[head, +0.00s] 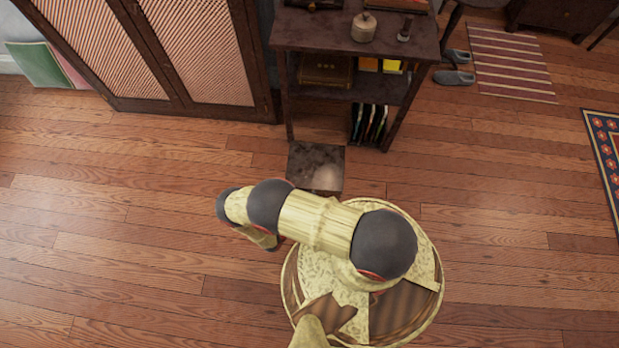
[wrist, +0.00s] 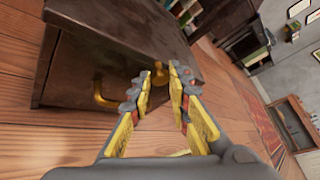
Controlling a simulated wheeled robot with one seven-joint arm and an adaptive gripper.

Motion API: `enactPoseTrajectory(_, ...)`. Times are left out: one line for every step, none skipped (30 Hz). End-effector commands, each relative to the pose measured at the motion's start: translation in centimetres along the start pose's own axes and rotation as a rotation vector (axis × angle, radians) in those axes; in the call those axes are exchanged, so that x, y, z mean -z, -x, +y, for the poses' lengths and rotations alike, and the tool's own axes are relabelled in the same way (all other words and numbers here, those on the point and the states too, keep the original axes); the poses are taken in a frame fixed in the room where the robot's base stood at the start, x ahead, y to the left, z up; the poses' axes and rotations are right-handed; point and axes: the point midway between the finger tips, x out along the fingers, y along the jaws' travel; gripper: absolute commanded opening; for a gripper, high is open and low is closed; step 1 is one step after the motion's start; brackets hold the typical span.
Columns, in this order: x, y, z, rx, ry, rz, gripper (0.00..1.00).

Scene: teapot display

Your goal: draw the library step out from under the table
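The library step (head: 309,163) is a dark, scuffed low block on the floor at the front foot of the dark table (head: 300,32); its back part goes in under the table. In the wrist view the step (wrist: 125,35) fills the upper left, with a curved brass handle (wrist: 99,92) on its near face. My gripper (wrist: 166,72) is in front of that face, to the right of this handle, fingers apart with a gap between them. A small brass piece shows by the left fingertip; I cannot tell whether they touch. In the head view my arm hides most of the gripper.
The table carries a small pot (head: 364,27) on top, and a box (head: 325,70) and books (head: 369,122) on lower levels. A lattice-door cabinet (head: 190,50) stands left of it. Slippers (head: 454,77) and a striped mat (head: 509,62) lie right. Open wooden floor surrounds me.

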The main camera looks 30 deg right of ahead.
Motion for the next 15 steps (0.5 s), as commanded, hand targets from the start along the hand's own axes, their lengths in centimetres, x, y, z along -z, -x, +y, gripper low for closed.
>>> enactPoseTrajectory(0.07, -0.01, -0.06, 0.000, 0.001, 0.000, 0.21)
enactPoseTrajectory(0.06, -0.01, -0.05, 0.000, 0.001, 0.000, 0.23)
enactPoseTrajectory(0.05, -0.01, -0.04, 0.000, 0.001, 0.000, 0.25)
enactPoseTrajectory(0.05, -0.01, -0.04, 0.000, 0.001, 0.000, 0.27)
enactPoseTrajectory(0.04, -0.01, -0.03, 0.000, 0.001, 0.000, 0.28)
enactPoseTrajectory(0.03, -0.01, -0.02, 0.000, 0.001, 0.000, 0.31)
enactPoseTrajectory(0.02, -0.01, -0.02, 0.000, 0.001, 0.000, 0.33)
enactPoseTrajectory(0.02, -0.01, -0.01, 0.000, 0.001, 0.000, 0.34)
enactPoseTrajectory(0.01, 0.00, -0.01, 0.000, 0.000, 0.000, 0.36)
enactPoseTrajectory(0.00, 0.00, 0.00, 0.000, 0.000, 0.000, 0.38)
enactPoseTrajectory(0.00, 0.00, 0.00, 0.000, 0.000, 0.000, 0.40)
enactPoseTrajectory(0.00, 0.00, 0.00, 0.000, 0.000, 0.000, 0.40)
enactPoseTrajectory(-0.01, 0.00, 0.01, 0.000, 0.000, 0.000, 0.40)
enactPoseTrajectory(-0.01, 0.00, 0.01, 0.000, 0.000, 0.000, 0.40)
enactPoseTrajectory(-0.01, 0.00, 0.01, 0.000, 0.000, 0.000, 0.40)
